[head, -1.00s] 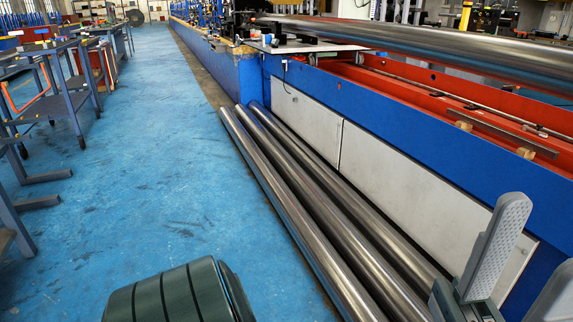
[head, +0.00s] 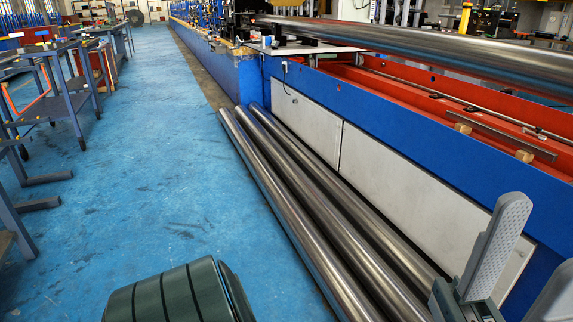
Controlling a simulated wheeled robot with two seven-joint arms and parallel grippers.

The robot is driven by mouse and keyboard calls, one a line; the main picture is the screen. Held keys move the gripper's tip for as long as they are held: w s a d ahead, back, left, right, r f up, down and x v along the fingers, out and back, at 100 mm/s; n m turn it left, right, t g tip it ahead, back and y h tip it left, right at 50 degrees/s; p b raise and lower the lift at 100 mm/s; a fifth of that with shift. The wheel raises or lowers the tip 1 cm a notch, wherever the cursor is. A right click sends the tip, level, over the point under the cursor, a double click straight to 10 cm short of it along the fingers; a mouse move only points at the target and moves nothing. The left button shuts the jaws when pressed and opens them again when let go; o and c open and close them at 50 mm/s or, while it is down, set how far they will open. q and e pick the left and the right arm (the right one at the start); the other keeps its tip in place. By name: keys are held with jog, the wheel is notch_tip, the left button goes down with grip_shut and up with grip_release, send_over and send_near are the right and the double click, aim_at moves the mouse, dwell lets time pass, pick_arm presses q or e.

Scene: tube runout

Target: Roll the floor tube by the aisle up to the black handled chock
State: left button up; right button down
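Three long steel tubes lie side by side on the floor along the blue machine. The one nearest the aisle is the leftmost floor tube (head: 262,178); the middle tube (head: 318,213) and the inner tube (head: 343,195) lie between it and the machine. Their near ends run out of view at the bottom. I cannot make out the black handled chock for sure. My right gripper (head: 540,245) is at the lower right, its grey fingers apart with nothing seen between them, right of the tubes and apart from them. My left gripper is not in view.
The blue machine (head: 375,170) with pale panels walls off the right side, with more steel tube (head: 430,48) on top. The blue aisle floor (head: 150,170) is clear left of the tubes. Grey wheeled stands (head: 62,92) line the far left.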

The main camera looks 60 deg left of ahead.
jog(key=shift+s, duration=0.2)
dwell(0.6)
jog(key=shift+s+r+p, duration=0.15)
jog(key=shift+s+p, duration=0.2)
jog(key=shift+p, duration=0.4)
jog(key=shift+s+f, duration=0.1)
jog(key=shift+f, duration=0.15)
dwell(0.4)
jog(key=shift+r, duration=0.1)
dwell(0.6)
dwell(0.6)
jog(key=shift+p, duration=0.3)
jog(key=shift+s+a+r+p, duration=0.1)
jog(key=shift+s+p, duration=0.4)
jog(key=shift+p, duration=0.15)
